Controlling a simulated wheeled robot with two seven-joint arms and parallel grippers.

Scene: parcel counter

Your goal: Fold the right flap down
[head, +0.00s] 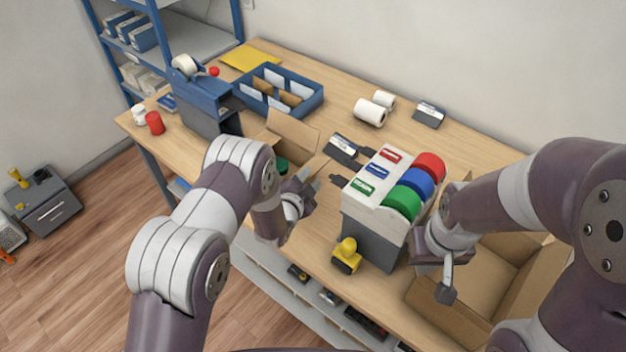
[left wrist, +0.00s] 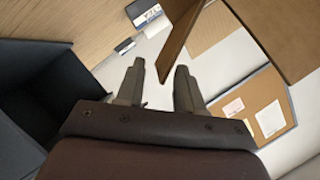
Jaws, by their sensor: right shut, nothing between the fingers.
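A small open cardboard box (head: 292,131) stands on the counter at the middle, with its back flap standing up. My left arm hides much of it. A larger open cardboard box (head: 483,272) stands at the right with raised flaps, partly behind my right arm. My left gripper (head: 309,184) is open and empty, just right of and in front of the small box. In the left wrist view, a brown cardboard panel (left wrist: 184,42) stands beyond the open fingers (left wrist: 160,72), apart from them. My right gripper (head: 447,290) is shut and empty, pointing down by the large box's left side.
A grey stand with red, blue and green rolls (head: 402,203) stands between the grippers, a yellow-handled stamp (head: 347,252) before it. A blue divided tray (head: 318,100), white rolls (head: 370,112) and a label printer (head: 430,114) lie behind.

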